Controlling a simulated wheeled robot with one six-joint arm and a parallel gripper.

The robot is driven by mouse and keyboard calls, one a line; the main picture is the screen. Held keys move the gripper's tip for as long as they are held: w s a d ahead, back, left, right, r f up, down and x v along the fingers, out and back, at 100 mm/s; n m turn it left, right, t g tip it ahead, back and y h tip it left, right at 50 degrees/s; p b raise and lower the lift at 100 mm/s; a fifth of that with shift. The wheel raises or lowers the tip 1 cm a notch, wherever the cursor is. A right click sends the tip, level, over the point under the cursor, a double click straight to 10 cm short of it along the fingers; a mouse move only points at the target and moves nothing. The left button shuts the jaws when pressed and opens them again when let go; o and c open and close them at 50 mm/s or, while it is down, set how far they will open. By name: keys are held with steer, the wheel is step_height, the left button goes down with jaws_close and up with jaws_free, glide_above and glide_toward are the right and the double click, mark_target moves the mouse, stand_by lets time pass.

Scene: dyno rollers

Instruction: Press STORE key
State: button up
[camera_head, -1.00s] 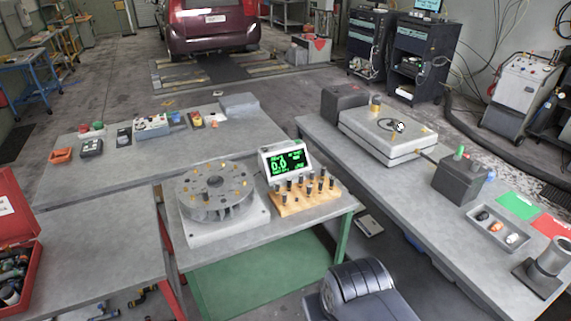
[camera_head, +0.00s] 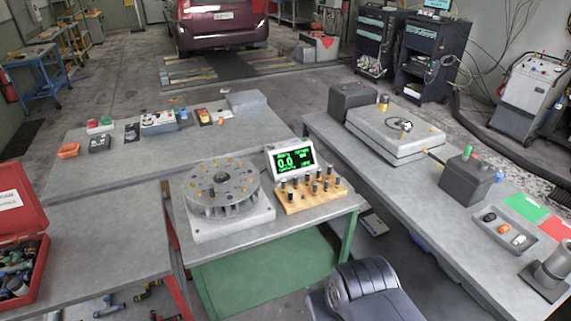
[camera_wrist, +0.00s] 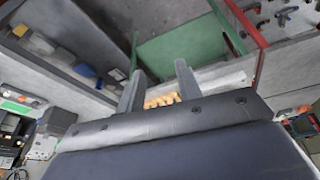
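A small display unit (camera_head: 290,158) with a green readout of about 0.0 stands on the middle bench. No key labelled STORE can be made out at this size. Small boxes with buttons, among them a control box (camera_head: 159,122), lie on the left rear bench, and their labels are unreadable. My gripper (camera_wrist: 158,72) shows in the wrist view with its two fingers apart and nothing seen between them. It is not seen in the head view, where only a dark part of my arm shows at the bottom. Its distance from the display cannot be told.
A finned grey rotor (camera_head: 221,190) sits left of a wooden block (camera_head: 311,196) holding several dark-topped pegs. A red toolbox (camera_head: 20,205) is at the left edge. The right bench (camera_head: 440,222) carries a grey slab (camera_head: 390,130) and a parts tray (camera_head: 506,230). Floor shows between benches.

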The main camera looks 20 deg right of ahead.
jaws_close()
stand_by(1.4)
